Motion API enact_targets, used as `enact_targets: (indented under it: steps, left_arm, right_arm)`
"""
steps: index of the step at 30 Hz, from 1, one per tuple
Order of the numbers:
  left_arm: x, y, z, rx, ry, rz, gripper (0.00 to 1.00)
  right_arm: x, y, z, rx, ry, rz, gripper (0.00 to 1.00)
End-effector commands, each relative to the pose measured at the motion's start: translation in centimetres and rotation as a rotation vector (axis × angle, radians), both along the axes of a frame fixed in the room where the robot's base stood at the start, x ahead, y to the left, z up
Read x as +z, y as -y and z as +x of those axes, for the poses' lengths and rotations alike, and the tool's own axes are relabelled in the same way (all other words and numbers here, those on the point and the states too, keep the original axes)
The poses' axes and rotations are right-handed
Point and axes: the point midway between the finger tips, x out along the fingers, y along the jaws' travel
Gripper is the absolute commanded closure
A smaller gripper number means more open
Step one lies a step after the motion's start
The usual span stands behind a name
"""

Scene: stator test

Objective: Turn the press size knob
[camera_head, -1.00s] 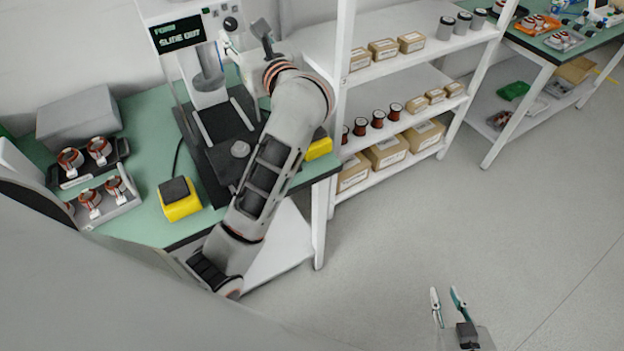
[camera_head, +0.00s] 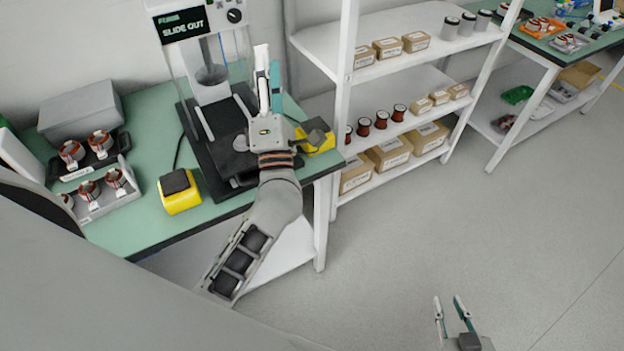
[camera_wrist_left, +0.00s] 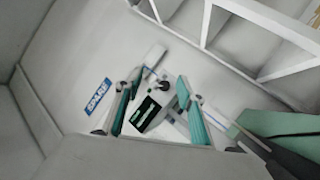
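The press (camera_head: 212,85) stands on the green bench, with a lit panel reading "SLIDE OUT" (camera_head: 183,26). The black round press size knob (camera_head: 234,16) is on its upper front, right of the panel. My left gripper (camera_head: 268,60) is below and right of the knob, apart from it, fingers pointing up. In the left wrist view its fingers (camera_wrist_left: 157,98) are spread with nothing between them; the press head shows beyond, small. The knob's setting is too small to read. My right gripper (camera_head: 450,305) is open and empty over the floor, bottom right.
A yellow block with a dark top (camera_head: 180,190) sits on the bench; another yellow one (camera_head: 318,140) is right of the press. Trays of stators (camera_head: 102,195) are at left. A white shelf rack (camera_head: 345,100) stands close right of the press. The floor at right is clear.

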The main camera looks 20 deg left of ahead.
Motion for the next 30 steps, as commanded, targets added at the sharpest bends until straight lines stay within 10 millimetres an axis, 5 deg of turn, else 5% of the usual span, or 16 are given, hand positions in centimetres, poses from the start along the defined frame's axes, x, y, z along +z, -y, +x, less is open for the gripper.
enact_targets:
  steps: [30]
  left_arm:
    - [-15.6,8.9,-2.6,-0.088,-0.405,0.807,0.61]
  right_arm:
    - [-2.1,0.0,-0.2,0.000,-0.004,0.000,0.76]
